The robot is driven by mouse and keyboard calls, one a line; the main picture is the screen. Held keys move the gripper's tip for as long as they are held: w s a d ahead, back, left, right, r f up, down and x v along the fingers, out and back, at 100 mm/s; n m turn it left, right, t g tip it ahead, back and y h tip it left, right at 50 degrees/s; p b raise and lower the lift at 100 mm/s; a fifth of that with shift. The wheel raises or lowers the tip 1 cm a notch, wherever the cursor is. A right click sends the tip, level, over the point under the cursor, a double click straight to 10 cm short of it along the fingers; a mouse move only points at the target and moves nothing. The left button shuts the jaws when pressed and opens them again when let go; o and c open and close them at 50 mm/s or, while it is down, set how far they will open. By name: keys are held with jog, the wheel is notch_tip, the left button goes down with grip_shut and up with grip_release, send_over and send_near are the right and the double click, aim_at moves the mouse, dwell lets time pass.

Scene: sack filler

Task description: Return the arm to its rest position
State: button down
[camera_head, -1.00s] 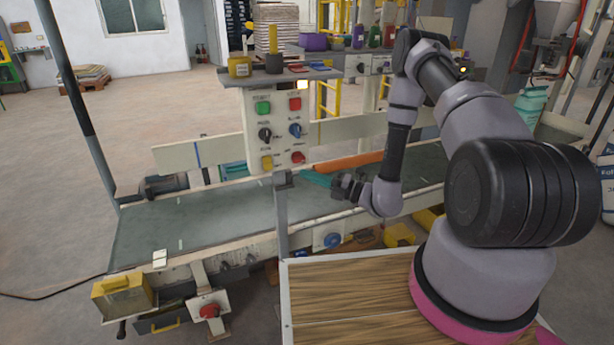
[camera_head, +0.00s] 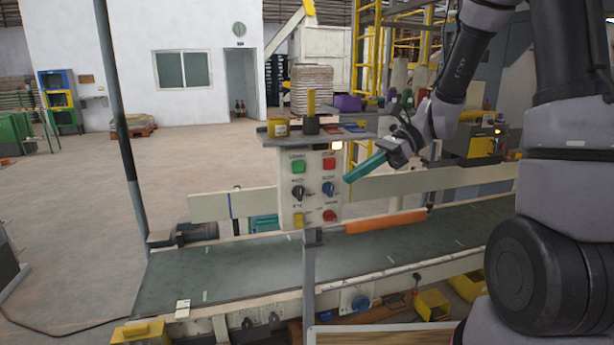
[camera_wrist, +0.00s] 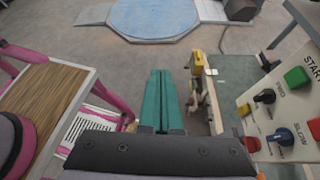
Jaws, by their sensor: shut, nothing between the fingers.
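My arm is raised at the right of the head view. My gripper (camera_head: 364,166) has teal fingers, shut with nothing between them. It hangs in the air above the conveyor, just right of the control panel (camera_head: 308,188) and apart from it. In the wrist view the two teal fingers of my gripper (camera_wrist: 161,80) lie side by side, pointing away from the camera. The panel with its green, red, black and blue controls also shows at the right of the wrist view (camera_wrist: 288,112).
The green conveyor belt (camera_head: 250,265) runs below my gripper, with an orange bar (camera_head: 385,222) along its far side. A shelf (camera_head: 310,138) tops the panel and carries small items. A grey post (camera_head: 309,275) stands in front. Open floor (camera_head: 90,190) lies to the left.

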jog(key=s+d+r+n+t+h, duration=0.4)
jog(key=d+r+n+t+h, duration=0.1)
jog(key=d+r+n, duration=0.1)
jog(key=s+d+r+n+t+h, duration=0.4)
jog(key=s+d+r+n+t, duration=0.1)
jog(key=d+r, duration=0.3)
jog(key=shift+d+r+n+t+h, duration=0.2)
jog(key=shift+n+t+h, duration=0.1)
jog(key=shift+n+h, duration=0.1)
